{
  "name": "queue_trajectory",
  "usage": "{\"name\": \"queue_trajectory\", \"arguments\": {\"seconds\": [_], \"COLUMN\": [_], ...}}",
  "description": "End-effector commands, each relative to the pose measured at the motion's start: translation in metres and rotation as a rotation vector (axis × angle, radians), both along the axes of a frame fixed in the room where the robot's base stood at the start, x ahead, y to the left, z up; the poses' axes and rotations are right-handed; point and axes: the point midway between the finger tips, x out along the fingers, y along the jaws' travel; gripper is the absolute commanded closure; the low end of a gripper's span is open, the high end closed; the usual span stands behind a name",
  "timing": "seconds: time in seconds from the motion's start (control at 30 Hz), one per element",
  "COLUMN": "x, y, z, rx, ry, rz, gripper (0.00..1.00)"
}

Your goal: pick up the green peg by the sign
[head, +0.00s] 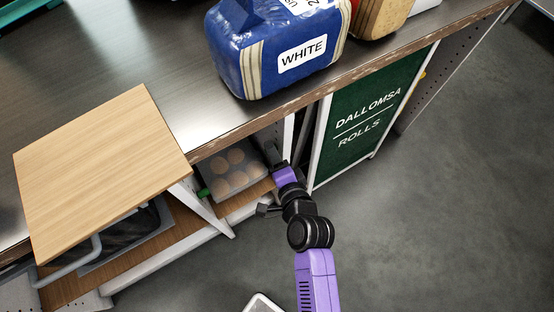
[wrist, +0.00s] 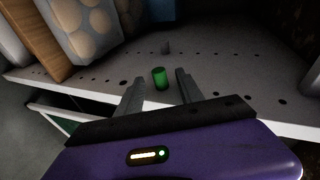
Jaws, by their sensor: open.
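Nothing is held. In the head view my arm reaches under the counter and my gripper (head: 272,152) is partly hidden there; I cannot make out the peg in that view. The green sign (head: 366,118), lettered "DALLOMSA ROLLS", stands in a white frame to the right of my arm.
The perforated shelf (wrist: 215,72) has a white front edge. The counter edge (head: 260,122) overhangs my gripper.

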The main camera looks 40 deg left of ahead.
Motion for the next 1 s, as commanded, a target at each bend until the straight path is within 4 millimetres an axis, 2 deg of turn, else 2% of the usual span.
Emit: {"name": "queue_trajectory", "arguments": {"seconds": [0.27, 0.4, 0.47, 0.5, 1.0], "x": [0.0009, 0.0009, 0.0008, 0.0008, -0.002], "y": [0.0008, 0.0006, 0.0006, 0.0006, 0.0016], "z": [-0.0001, -0.0001, -0.0001, -0.0001, 0.0002], "rx": [0.001, 0.0, 0.0, 0.0, 0.0], "ry": [-0.001, 0.0, 0.0, 0.0, 0.0], "rz": [-0.001, -0.001, -0.001, -0.001, -0.001], "gripper": [0.58, 0.85, 0.97, 1.0, 1.0]}}
